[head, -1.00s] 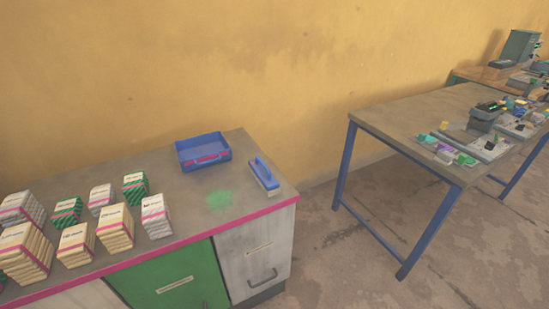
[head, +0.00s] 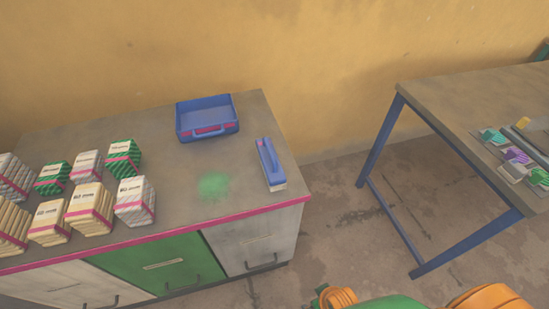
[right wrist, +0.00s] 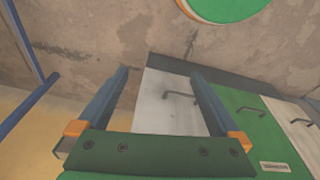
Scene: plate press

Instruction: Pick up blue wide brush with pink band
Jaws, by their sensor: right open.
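The blue wide brush (head: 269,162) lies on the counter (head: 240,165) near its right end, its pale bristle end toward the front edge. I cannot make out a pink band on it at this size. My right gripper (right wrist: 158,73) shows in the right wrist view, open and empty, with the cabinet fronts and floor beyond it. The brush is not in the right wrist view. In the head view only green and orange parts of my right arm show at the bottom right, away from the brush. My left gripper is not in view.
A blue dustpan-like tray (head: 207,133) with pink on its front stands behind and left of the brush. Green powder (head: 214,186) lies left of the brush. Several wrapped stacks (head: 134,201) fill the left counter. A blue-legged table (head: 470,98) stands right, across a floor gap.

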